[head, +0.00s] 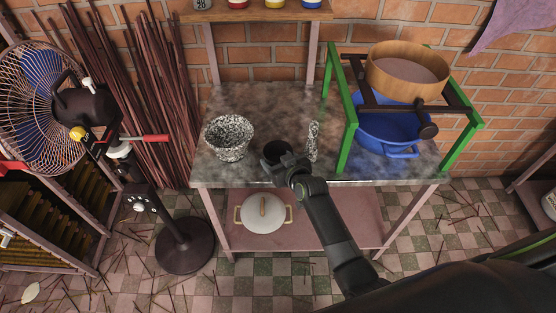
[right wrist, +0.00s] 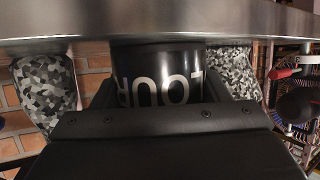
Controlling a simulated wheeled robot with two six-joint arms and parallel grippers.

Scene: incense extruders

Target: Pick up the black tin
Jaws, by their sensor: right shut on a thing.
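The black tin (head: 276,152) stands at the front of the stone-topped table, between the speckled mortar and the speckled pestle. In the right wrist view the tin (right wrist: 165,88) shows large pale letters, upside down and partly hidden. My right gripper (head: 284,160) reaches it from the front and is shut on it. The gripper's black body (right wrist: 160,140) covers the lower part of the wrist view. I cannot tell whether the tin still touches the tabletop. My left gripper is not in view.
The mortar (head: 229,137) is left of the tin, the pestle (head: 313,141) close on its right. A green stand (head: 346,140) holds a wooden sieve (head: 407,72) over a blue basin (head: 388,131). A shelf (head: 260,14) with jars is above. A white pot (head: 264,213) sits below.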

